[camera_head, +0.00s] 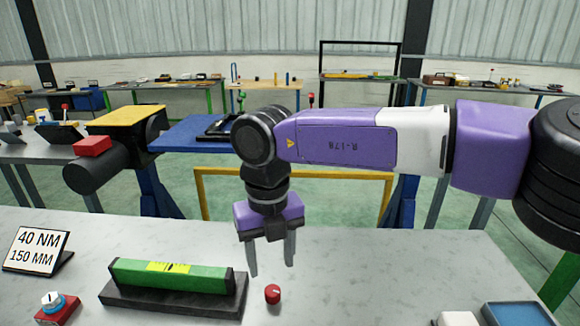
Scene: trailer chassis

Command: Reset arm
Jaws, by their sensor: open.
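My arm, purple, white and black, reaches in from the right side of the head view. My gripper (271,262) points down above the pale grey tabletop (400,275), near its far edge. Its two grey fingers are apart with nothing between them. A small red knob-like piece (272,294) sits on the tabletop just below and in front of the fingers, apart from them in the picture.
A green spirit level (170,277) lies in a dark holder left of the gripper. A sign (38,249) reading "40 NM 150 MM" and a red-based dial (55,306) stand at left. A blue tray (517,313) is at front right.

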